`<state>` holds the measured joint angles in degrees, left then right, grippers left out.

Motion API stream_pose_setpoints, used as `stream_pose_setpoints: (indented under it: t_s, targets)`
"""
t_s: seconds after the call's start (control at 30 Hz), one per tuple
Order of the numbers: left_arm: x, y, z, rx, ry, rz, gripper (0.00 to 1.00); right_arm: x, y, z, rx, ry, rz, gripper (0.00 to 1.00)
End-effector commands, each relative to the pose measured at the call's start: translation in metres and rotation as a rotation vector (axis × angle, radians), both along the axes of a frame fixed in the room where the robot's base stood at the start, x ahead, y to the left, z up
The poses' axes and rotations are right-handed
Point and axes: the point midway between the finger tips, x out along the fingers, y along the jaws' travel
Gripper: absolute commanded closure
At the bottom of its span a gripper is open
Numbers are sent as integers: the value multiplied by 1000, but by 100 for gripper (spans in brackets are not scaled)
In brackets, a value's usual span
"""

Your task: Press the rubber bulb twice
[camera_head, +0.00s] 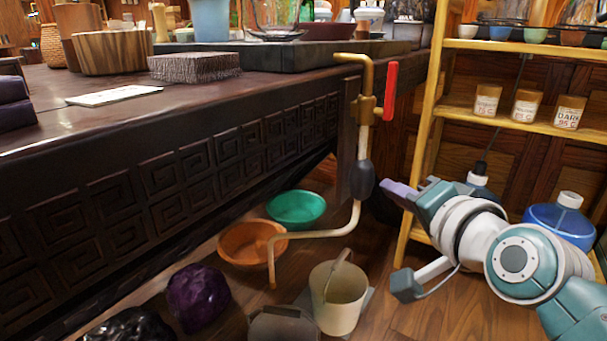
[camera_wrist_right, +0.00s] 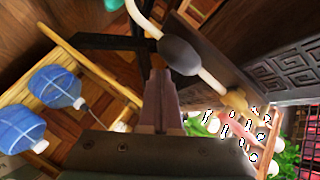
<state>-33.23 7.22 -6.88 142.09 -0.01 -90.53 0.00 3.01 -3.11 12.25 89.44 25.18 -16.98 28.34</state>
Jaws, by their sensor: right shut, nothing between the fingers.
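The rubber bulb (camera_head: 362,178) is a dark grey oval on a pale hose that hangs from a brass tap beside the dark table. It also shows in the right wrist view (camera_wrist_right: 180,55), just beyond my fingertips. My right gripper (camera_head: 388,189) is shut and empty, just right of the bulb and pointing at it. In the right wrist view its closed fingers (camera_wrist_right: 160,85) end close to the bulb. I cannot tell whether they touch it. The bulb looks rounded, not visibly squashed. My left gripper is not in view.
The tap has a red lever (camera_head: 390,90) above the bulb. The pale hose (camera_head: 320,235) bends left over an orange bowl (camera_head: 240,246) near a green bowl (camera_head: 296,210). A cream watering can (camera_head: 338,298) stands below. A wooden shelf (camera_head: 520,118) and blue water bottles (camera_head: 562,222) are at right.

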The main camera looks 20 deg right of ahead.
Motion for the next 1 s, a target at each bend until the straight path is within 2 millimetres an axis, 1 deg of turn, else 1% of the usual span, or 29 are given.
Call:
stream_pose_setpoints:
  t_s: [0.1, 0.43, 0.8, 1.0]
  targets:
    - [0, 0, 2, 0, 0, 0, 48, -3, -2, 0, 1, 0, 1, 100]
    - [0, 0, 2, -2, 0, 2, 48, -5, -5, 0, 0, 1, -1, 100]
    - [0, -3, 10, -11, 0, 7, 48, -33, -28, 0, -3, 2, 0, 100]
    - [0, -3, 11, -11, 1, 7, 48, -41, -35, 0, 0, 0, 0, 100]
